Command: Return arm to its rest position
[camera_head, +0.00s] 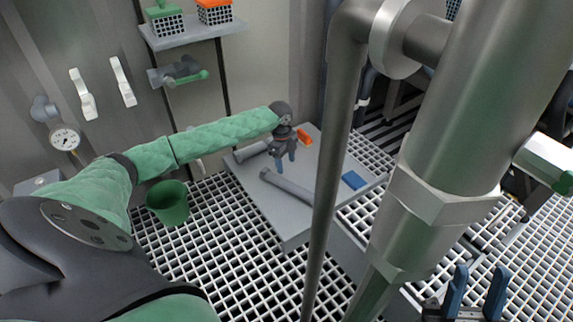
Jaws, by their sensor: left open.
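My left arm (205,142) reaches in from the left in a green quilted sleeve. My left gripper (285,160) hangs with its blue fingertips pointing down, open, over the grey bench (264,213). It appears empty; at this size I cannot tell whether it touches the bench. My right gripper (477,286) shows at the bottom right with its two blue fingers pointing up and apart. Nothing shows between them. The rest of the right arm is out of view.
A grey tube (288,187), a blue block (353,180) and an orange block (304,136) lie on the bench. A large vertical pipe (455,120) and a thinner pipe (334,150) stand in front. A green bucket (168,203) stands left on the grating.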

